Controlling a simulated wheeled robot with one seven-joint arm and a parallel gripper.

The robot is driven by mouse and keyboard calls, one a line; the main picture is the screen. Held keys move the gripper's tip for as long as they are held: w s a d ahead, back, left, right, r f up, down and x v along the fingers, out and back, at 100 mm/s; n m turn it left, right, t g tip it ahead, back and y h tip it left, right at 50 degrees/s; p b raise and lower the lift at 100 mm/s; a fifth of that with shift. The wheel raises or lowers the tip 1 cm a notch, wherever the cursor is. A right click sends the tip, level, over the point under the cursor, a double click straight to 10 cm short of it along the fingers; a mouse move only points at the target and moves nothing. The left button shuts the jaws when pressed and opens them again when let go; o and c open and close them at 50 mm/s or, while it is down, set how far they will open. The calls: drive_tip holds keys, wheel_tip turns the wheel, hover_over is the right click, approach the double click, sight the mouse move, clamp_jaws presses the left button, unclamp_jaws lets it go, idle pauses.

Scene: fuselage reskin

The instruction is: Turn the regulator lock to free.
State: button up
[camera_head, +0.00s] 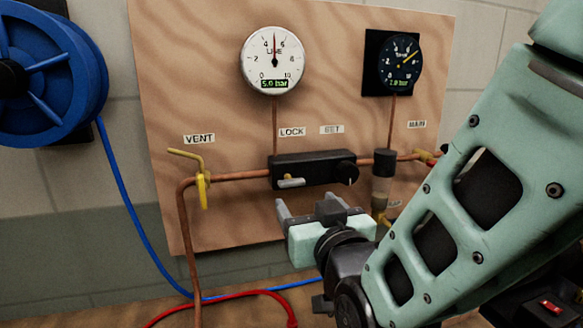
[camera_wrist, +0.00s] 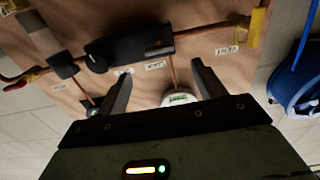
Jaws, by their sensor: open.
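The regulator (camera_head: 313,171) is a black block on the copper pipe, under the LOCK (camera_head: 292,132) and SET (camera_head: 332,129) labels. The lock lever (camera_head: 291,183) is a small pale metal bar on its left front, lying roughly level. A round black knob (camera_head: 347,173) sits at its right end. My gripper (camera_head: 307,211) is open and empty, below and in front of the block and apart from it. In the wrist view the panel appears upside down; the regulator (camera_wrist: 140,50) lies beyond my open fingers (camera_wrist: 161,72), and the lever's outline is unclear there.
A white LINE gauge (camera_head: 272,61) reads 5.0 bar. A dark gauge (camera_head: 401,64) hangs at upper right. A yellow vent handle (camera_head: 203,189) is left of the regulator. A blue hose reel (camera_head: 45,75) and a red hose (camera_head: 240,296) are at left and below.

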sight(293, 185)
drive_tip(key=p+x, duration=0.1)
drive_tip(key=x, duration=0.9)
drive_tip(key=shift+w+f+p, duration=0.15)
drive_tip(key=shift+p, duration=0.25)
drive_tip(key=c, duration=1)
